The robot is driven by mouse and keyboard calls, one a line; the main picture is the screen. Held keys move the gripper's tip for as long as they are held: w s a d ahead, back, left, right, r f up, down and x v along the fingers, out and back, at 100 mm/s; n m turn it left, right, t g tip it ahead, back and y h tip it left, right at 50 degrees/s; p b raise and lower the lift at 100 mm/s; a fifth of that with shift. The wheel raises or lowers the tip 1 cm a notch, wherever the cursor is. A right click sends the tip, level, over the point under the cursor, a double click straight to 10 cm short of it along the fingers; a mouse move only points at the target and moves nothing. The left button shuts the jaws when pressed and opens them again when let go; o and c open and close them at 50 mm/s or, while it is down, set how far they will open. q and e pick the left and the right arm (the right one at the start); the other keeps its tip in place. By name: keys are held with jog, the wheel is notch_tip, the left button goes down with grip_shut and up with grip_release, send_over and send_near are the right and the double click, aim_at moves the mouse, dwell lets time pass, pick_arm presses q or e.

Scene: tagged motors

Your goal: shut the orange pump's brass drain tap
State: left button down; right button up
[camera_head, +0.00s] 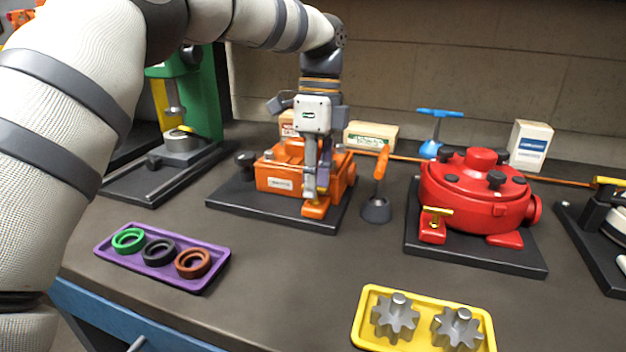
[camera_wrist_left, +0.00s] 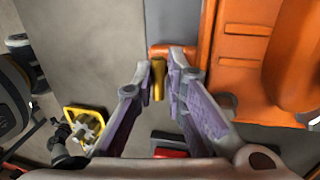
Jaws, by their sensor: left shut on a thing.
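The orange pump (camera_head: 275,178) stands on a black base plate in the middle of the bench. Its small brass drain tap (camera_head: 316,202) sits low at its front right, on an orange block. My left gripper (camera_head: 317,192) reaches down from above, with its fingers at the tap. In the left wrist view the brass handle (camera_wrist_left: 158,90) shows between the two purple-padded fingertips (camera_wrist_left: 160,72), and they are shut on it. The orange pump body (camera_wrist_left: 240,70) fills the right of that view. The fingers partly hide the tap in the head view. My right gripper is not in view.
A red pump (camera_head: 475,190) with its own brass tap (camera_head: 437,211) stands to the right. An orange-handled tool (camera_head: 381,165) stands close beside the orange pump. A purple tray (camera_head: 215,272) of rings and a yellow tray (camera_head: 360,330) of gears lie in front.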

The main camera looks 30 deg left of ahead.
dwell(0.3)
pick_arm(q)
jog(key=c, duration=1.6)
grip_release()
jog(key=shift+c, duration=0.2)
jog(key=shift+s, duration=0.1)
notch_tip(320, 180, up, 8)
jog(key=w, duration=0.1)
jog(key=shift+w, duration=0.25)
jog(key=shift+a+f, duration=0.1)
